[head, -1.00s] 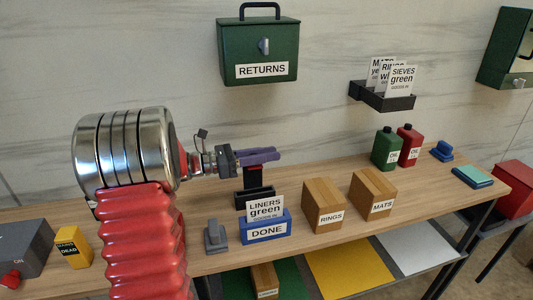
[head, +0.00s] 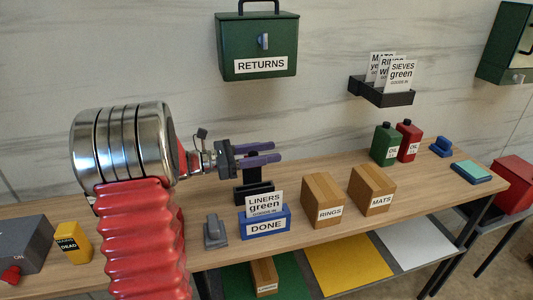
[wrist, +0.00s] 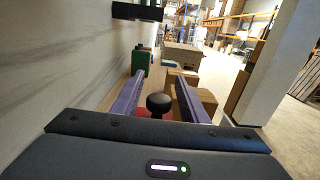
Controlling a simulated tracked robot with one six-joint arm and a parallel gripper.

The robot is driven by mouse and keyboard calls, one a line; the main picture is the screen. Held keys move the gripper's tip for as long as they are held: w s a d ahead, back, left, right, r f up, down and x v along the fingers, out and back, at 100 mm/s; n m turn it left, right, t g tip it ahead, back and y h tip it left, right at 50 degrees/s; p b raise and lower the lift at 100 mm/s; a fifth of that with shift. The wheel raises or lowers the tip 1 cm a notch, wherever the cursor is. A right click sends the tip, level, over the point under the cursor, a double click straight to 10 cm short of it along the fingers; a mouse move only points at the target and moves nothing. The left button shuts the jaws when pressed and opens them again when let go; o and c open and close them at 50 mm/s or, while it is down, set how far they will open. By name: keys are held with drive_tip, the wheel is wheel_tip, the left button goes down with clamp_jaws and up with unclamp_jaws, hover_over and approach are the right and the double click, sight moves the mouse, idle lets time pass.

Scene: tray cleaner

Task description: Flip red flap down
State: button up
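The black stand (head: 254,194) is on the table behind the DONE block, with a dark upright part rising to my fingers. No red face shows on it in the head view. In the wrist view, a round black knob (wrist: 159,104) is between my fingers, and a red patch (wrist: 143,112) shows low behind it. I cannot tell for sure that this patch is the flap. My gripper (head: 277,153) is open, its two purple fingers apart above the stand; they also flank the knob in the wrist view.
The blue DONE block (head: 265,228) with a LINERS green card stands in front of the stand. A grey switch-like block (head: 215,234) is to its left, and the RINGS box (head: 323,202) and MATS box (head: 372,190) to its right. The RETURNS box (head: 258,90) hangs above.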

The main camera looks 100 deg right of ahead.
drive_tip(key=w, duration=1.3)
drive_tip(key=shift+w+a, duration=0.4)
drive_tip(key=shift+a, duration=0.05)
idle(0.3)
drive_tip(key=w+a+f+t+h, duration=0.1)
drive_tip(key=w+a+t+h, duration=0.1)
drive_tip(key=w+a+t, duration=0.8)
drive_tip(key=w+a+f+t+h, duration=0.1)
drive_tip(key=w+a+t+h, duration=0.15)
drive_tip(key=w+a, duration=1.35)
drive_tip(key=w+a+t+y, duration=0.2)
drive_tip(key=w+a+t, duration=0.1)
drive_tip(key=a, duration=0.6)
drive_tip(key=w+a+t+y, duration=0.1)
drive_tip(key=w+a+t, duration=0.2)
drive_tip(key=a, duration=0.6)
drive_tip(key=w+a+t+y, duration=0.2)
drive_tip(key=a+t, duration=0.3)
drive_tip(key=a, duration=0.4)
drive_tip(key=shift+w+a+m+y, duration=0.3)
drive_tip(key=shift+w+y, duration=0.05)
drive_tip(key=shift+w, duration=0.55)
